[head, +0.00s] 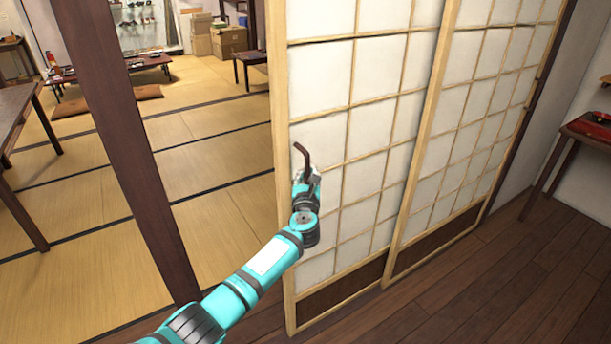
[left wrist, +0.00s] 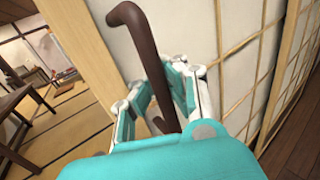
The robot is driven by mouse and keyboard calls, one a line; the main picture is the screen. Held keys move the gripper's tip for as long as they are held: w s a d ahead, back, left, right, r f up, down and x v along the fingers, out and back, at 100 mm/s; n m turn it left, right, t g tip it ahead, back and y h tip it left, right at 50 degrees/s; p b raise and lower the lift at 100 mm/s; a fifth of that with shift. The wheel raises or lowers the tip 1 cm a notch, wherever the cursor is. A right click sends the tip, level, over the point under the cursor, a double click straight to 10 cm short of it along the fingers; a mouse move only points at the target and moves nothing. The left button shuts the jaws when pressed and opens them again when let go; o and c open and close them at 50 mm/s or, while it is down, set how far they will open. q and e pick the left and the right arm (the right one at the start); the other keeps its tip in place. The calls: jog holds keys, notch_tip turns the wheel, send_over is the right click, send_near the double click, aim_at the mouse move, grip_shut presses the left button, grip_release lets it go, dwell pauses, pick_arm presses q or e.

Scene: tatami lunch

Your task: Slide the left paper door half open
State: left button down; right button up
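The left paper door (head: 320,110) is a white panel with a pale wooden lattice and a dark board at the bottom. It stands near the middle of the head view, with a wide opening to its left. A dark brown bar handle (head: 306,162), bent at its upper end, is at the door's left edge. My left gripper (head: 307,180) is at this handle. In the left wrist view its fingers (left wrist: 165,95) are on both sides of the handle (left wrist: 145,50), closed around it. The handle's lower part is hidden by the gripper. My right gripper is not in view.
A dark post (head: 120,130) stands left of the opening. Beyond it lie tatami mats (head: 205,155), low tables and cardboard boxes (head: 228,40). The right paper door (head: 475,110) adjoins on the right. Dark plank floor (head: 500,270) in front is clear; a side table (head: 575,150) stands far right.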

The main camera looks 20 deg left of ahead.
pick_arm(q)
jog(key=c, duration=1.3)
grip_release()
jog(key=shift+s+d+f, duration=0.1)
jog(key=shift+s+d, duration=0.1)
jog(key=shift+d, duration=0.25)
jog(key=shift+c, duration=0.2)
jog(key=shift+o, duration=0.3)
jog(key=shift+w+a, duration=0.1)
jog(key=shift+a, duration=0.1)
jog(key=v, duration=1.2)
